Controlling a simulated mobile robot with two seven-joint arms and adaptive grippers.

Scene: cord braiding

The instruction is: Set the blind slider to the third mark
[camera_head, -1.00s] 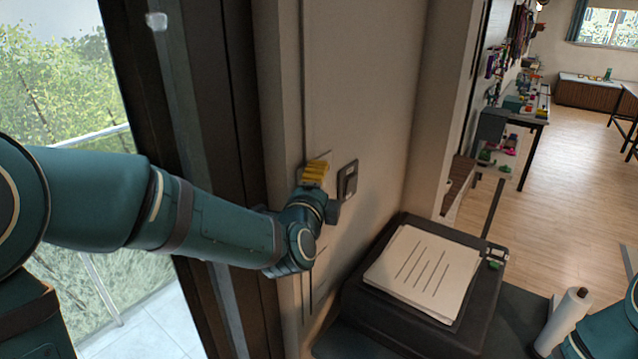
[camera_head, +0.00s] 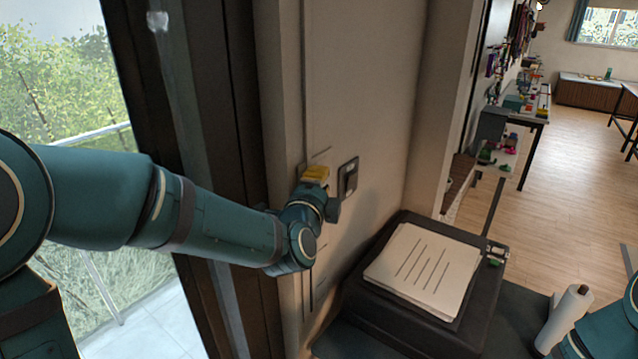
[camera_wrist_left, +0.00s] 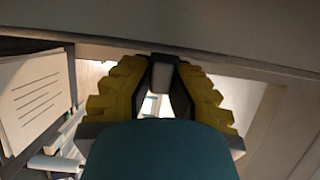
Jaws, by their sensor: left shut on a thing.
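My left gripper (camera_head: 315,173), with yellow fingers, is at the pale wall beside the dark frame. In the left wrist view its fingers (camera_wrist_left: 160,85) are shut on a small grey block, the slider knob (camera_wrist_left: 163,72). In the head view the fingers hide the knob. A thin vertical slot (camera_head: 303,80) runs down the wall to the gripper and shows again below it. A short thin mark (camera_head: 321,155) shows on the wall just above the fingers; other marks cannot be made out clearly. My right gripper is not in view; only part of that arm shows at lower right.
A dark switch plate (camera_head: 348,178) is close to the right of my left gripper. A black printer-like box (camera_head: 400,325) with lined paper (camera_head: 425,268) stands below right. A white roll (camera_head: 564,320) stands near my right arm. A glass door (camera_head: 70,80) is left.

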